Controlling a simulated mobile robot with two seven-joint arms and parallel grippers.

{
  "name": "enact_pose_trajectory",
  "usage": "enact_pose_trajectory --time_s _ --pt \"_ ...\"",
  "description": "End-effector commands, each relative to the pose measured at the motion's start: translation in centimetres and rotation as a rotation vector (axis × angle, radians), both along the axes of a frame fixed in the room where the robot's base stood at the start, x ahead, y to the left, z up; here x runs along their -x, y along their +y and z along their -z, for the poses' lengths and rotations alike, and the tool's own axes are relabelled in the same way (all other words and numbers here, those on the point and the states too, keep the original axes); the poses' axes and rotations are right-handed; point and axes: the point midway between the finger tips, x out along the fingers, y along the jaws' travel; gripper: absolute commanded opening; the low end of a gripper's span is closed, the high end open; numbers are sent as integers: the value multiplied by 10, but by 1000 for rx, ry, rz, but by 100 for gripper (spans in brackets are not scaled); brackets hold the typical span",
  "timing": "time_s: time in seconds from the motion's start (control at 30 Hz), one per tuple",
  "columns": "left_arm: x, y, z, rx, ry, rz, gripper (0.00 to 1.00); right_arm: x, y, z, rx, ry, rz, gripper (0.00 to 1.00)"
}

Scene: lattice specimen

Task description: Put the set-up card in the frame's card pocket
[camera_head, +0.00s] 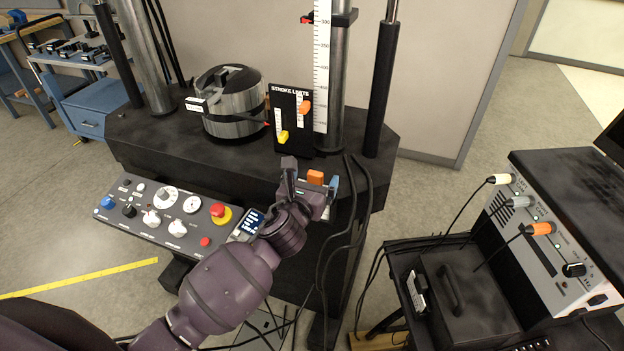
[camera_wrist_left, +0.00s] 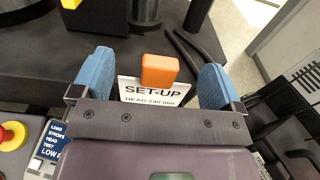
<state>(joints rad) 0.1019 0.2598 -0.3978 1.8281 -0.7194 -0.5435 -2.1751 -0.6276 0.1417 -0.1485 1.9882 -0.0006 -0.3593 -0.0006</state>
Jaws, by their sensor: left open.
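The set-up card (camera_wrist_left: 150,92) is white with black print reading "SET-UP" and "HEAD 240 mm". An orange block (camera_wrist_left: 159,70) is at its top edge, and that block also shows in the head view (camera_head: 315,177). My left gripper (camera_wrist_left: 156,66) is open, its blue-padded fingers on either side of the orange block with gaps; in the head view it (camera_head: 311,174) is at the front edge of the black machine frame (camera_head: 225,163). The card's lower part is hidden by the gripper body. I cannot make out the card pocket. My right gripper is out of view.
A black "STROKE LIMITS" plate (camera_head: 291,119) with orange and yellow sliders stands just behind. A control panel (camera_head: 160,212) with knobs and a red stop button is left of my arm. Dark cables (camera_head: 341,225) hang right of the gripper. An instrument cart stands at right.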

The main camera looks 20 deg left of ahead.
Motion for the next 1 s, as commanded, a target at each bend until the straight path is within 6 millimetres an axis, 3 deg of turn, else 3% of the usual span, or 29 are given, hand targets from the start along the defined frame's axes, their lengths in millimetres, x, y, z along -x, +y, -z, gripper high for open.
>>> enact_pose_trajectory --time_s 1.0 --pt "50 2 -3 0 0 1 92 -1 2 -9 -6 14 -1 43"
